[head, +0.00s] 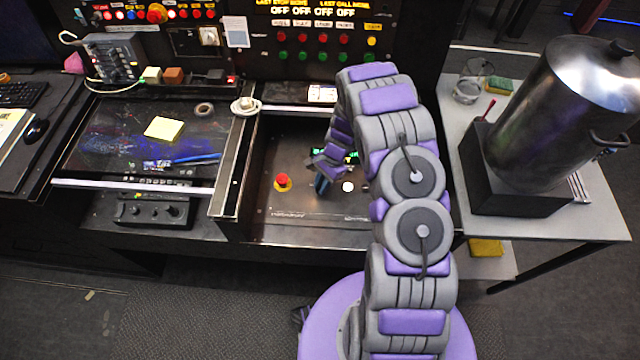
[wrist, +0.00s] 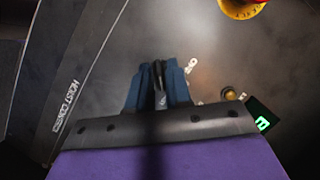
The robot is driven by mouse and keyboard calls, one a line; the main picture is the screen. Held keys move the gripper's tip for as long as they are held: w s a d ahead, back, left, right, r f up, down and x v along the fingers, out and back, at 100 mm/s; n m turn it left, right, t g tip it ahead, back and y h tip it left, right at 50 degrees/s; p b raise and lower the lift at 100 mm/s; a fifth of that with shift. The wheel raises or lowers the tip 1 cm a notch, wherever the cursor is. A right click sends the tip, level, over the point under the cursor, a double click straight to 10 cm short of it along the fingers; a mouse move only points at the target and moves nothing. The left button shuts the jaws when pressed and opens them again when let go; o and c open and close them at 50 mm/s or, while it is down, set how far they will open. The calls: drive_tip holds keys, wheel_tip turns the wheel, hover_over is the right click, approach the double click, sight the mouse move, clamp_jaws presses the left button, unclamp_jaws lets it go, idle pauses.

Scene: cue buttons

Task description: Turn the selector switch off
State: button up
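My gripper (head: 322,185) points down at the recessed black panel (head: 262,205), between a red button and a small white button in the head view. In the wrist view its two blue fingers (wrist: 158,85) stand close together, with a narrow dark part carrying a pale mark between them. This part may be the selector switch, but the fingers hide most of it. Small pale labels show just right of the fingers. I cannot tell whether the fingers press on the dark part or only flank it. The switch's setting is not readable.
The red button (head: 282,182) on its yellow base sits left of my gripper. A large metal urn (head: 570,110) stands far right.

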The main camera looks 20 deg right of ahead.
drive_tip(key=shift+d, duration=0.55)
drive_tip(key=shift+c, duration=1.4)
drive_tip(key=shift+a, duration=0.65)
clamp_jaws()
drive_tip(key=shift+n, duration=0.3)
drive_tip(key=n+g+h+p, duration=0.1)
drive_tip(key=n+p, duration=0.1)
drive_tip(key=n, duration=0.1)
drive_tip(key=shift+r+n+p, duration=0.1)
drive_tip(key=shift+n+p, duration=0.2)
drive_tip(key=shift+n, duration=0.1)
drive_tip(key=n, duration=0.2)
drive_tip(key=n+g+h+p, duration=0.1)
drive_tip(key=n, duration=0.1)
drive_tip(key=shift+w+h+p, duration=0.1)
drive_tip(key=shift+h+p, duration=0.2)
drive_tip(key=n+h, duration=0.1)
drive_tip(key=n, duration=0.1)
drive_tip(key=n+p, duration=0.1)
drive_tip(key=n, duration=0.2)
drive_tip(key=shift+a+g+h+p, duration=0.15)
drive_tip(key=shift+g+h+p, duration=0.15)
drive_tip(key=shift+h, duration=0.1)
drive_tip(key=n+h+p, duration=0.1)
drive_tip(key=n, duration=0.3)
drive_tip(key=shift+h, duration=0.3)
drive_tip(key=shift+n, duration=0.4)
